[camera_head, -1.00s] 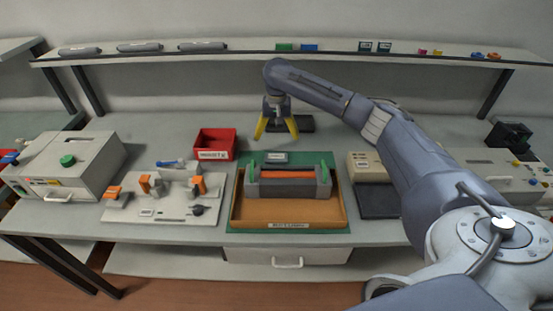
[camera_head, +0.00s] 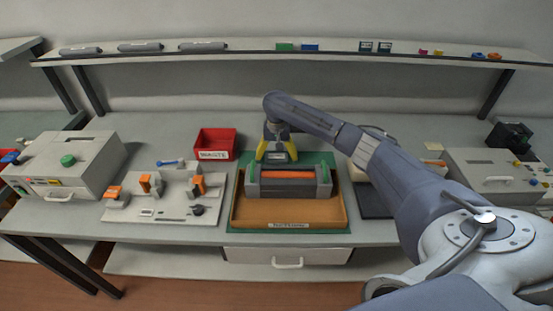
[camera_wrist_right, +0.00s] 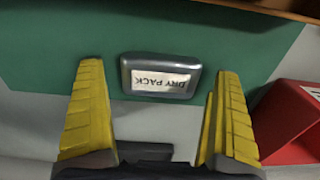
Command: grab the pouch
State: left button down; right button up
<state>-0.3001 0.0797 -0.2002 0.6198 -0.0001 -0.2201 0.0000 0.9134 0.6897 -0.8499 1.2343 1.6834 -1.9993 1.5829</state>
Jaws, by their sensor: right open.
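The pouch (camera_wrist_right: 160,68) is a small grey, rounded pack with a white label that reads DRY PACK, upside down in the right wrist view. It lies on the green mat (camera_wrist_right: 60,25), and in the head view the pouch (camera_head: 276,156) is behind the dark grey cartridge. My right gripper (camera_head: 276,159) is open, with its yellow fingers on either side of the pouch. In the right wrist view the fingers (camera_wrist_right: 160,88) show a gap on both sides of it. My left gripper is not in view.
The grey cartridge (camera_head: 288,189) with an orange strip sits in a wooden tray (camera_head: 290,211) just in front of the pouch. A red waste bin (camera_head: 215,143) stands to the left. A white fixture board (camera_head: 160,208) lies further left.

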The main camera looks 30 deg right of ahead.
jog(key=shift+f, duration=0.3)
jog(key=c, duration=1)
jog(key=shift+c, duration=0.2)
jog(key=shift+r, duration=0.15)
